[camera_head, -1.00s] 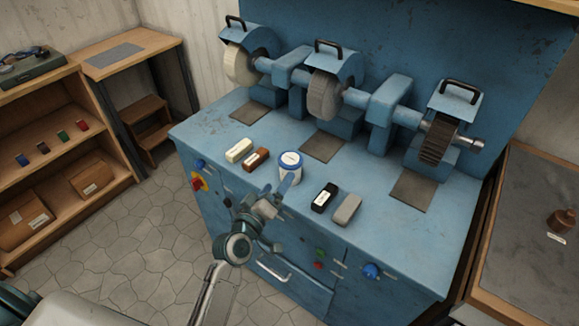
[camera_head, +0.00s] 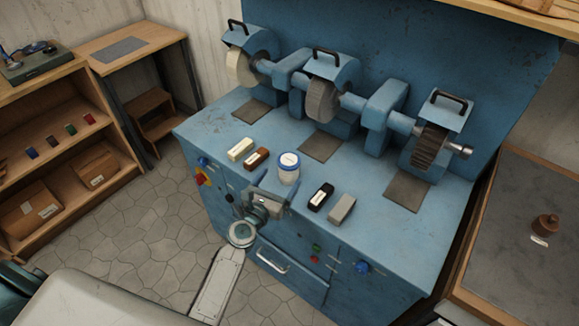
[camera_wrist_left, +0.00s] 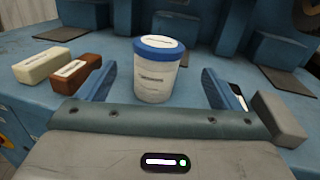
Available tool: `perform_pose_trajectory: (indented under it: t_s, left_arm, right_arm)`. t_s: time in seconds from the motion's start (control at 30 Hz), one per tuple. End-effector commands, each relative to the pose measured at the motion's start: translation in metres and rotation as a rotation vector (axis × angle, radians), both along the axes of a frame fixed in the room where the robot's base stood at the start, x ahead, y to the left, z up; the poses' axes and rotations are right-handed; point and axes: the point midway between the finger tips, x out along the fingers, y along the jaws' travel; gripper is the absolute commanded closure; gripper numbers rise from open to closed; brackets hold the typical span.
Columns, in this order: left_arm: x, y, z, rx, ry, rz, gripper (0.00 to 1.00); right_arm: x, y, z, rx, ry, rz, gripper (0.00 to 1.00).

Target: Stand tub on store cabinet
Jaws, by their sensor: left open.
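The tub (camera_head: 289,169) is white with a blue lid and stands upright on the blue machine's bench top. It also shows in the left wrist view (camera_wrist_left: 156,78), centred between my two finger pads and beyond the palm. My left gripper (camera_head: 275,190) is open and empty at the bench's front edge, just in front of the tub. I cannot tell whether the fingertips reach beside it. A wooden cabinet (camera_head: 112,135) with open shelves stands at the left; I cannot tell for sure if it is the store cabinet. My right gripper is not in view.
Cream (camera_head: 240,149) and brown (camera_head: 256,158) bars lie left of the tub; black (camera_head: 321,196) and grey (camera_head: 342,208) blocks lie right. Grinding wheels (camera_head: 322,101) stand behind. A grey-topped bench (camera_head: 525,245) is at the right. Open stone floor (camera_head: 130,235) lies left.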

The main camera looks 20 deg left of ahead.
Motion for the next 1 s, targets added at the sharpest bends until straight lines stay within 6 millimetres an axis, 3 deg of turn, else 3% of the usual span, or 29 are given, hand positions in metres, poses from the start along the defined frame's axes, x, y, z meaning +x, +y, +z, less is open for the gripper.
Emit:
perform_pose_trajectory:
  t_s: [0.2,0.37,0.7,1.0]
  left_arm:
    - [0.034,-0.005,0.001,0.004,-0.003,0.0,0.14]
    - [0.045,-0.007,0.0,0.005,-0.003,0.0,0.14]
    - [0.089,-0.012,-0.004,0.006,-0.003,0.0,0.14]
    - [0.094,-0.013,-0.004,0.007,-0.002,0.0,0.14]
  right_arm:
    - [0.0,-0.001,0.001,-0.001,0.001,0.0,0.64]
    - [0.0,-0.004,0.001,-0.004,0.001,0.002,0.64]
    - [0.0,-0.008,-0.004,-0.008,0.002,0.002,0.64]
    - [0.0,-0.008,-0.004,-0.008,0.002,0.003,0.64]
